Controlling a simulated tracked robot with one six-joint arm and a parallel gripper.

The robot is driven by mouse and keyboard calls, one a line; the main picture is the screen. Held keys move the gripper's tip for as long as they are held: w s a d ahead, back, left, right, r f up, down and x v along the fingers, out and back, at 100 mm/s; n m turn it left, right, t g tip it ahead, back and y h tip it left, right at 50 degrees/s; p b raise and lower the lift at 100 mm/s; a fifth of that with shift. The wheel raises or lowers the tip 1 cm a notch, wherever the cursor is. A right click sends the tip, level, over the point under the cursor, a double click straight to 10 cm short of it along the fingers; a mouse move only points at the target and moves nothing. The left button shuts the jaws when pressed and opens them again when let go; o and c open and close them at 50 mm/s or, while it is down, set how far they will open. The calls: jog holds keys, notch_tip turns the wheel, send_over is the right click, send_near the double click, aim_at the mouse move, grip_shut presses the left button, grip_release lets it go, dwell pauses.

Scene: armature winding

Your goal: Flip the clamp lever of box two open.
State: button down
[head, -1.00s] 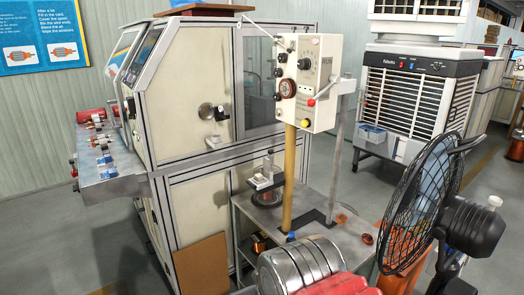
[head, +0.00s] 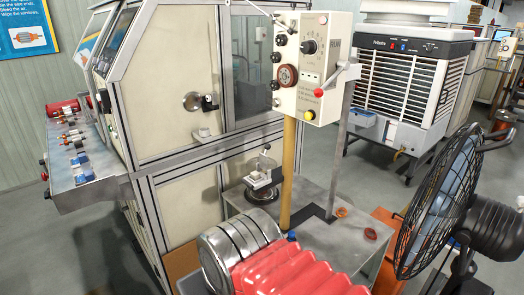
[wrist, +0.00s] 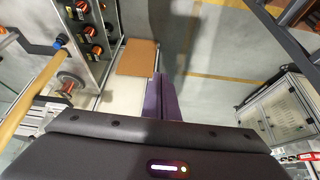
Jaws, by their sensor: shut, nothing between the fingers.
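A cream box (head: 312,65) with dials and knobs stands on a tan post in the head view. No number on it can be read, so I cannot tell if it is box two. My gripper (wrist: 160,97) shows as purple fingers in the wrist view, shut and empty, pointing at the floor. It is apart from the tan post (wrist: 35,90) at the left. The head view does not show its fingers.
A small metal table (head: 335,235) stands below the box, with a clamp fixture (head: 264,178) beside the post. A large cream machine (head: 165,95) stands behind left. A black fan (head: 440,200) is close on the right, before an air cooler (head: 405,85). Grey floor is open at left.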

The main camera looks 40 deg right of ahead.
jog(key=w+d+r+m+t+h, duration=0.1)
jog(key=w+d+m+t+h, duration=0.15)
jog(key=w+d+m, duration=0.45)
jog(key=w+d+r+m+t+h, duration=0.2)
jog(key=w+d+m, duration=0.1)
jog(key=d+m, duration=0.3)
jog(key=w+d+r+m+t+h, duration=0.2)
jog(key=d+m, duration=0.5)
jog(key=d, duration=0.1)
jog(key=w+d+r+m+t+h, duration=0.2)
jog(key=w+d+m, duration=0.1)
jog(key=d+m, duration=0.3)
jog(key=shift+w+d+r+m, duration=0.3)
jog(key=shift+d+m, duration=0.1)
jog(key=shift+d, duration=0.65)
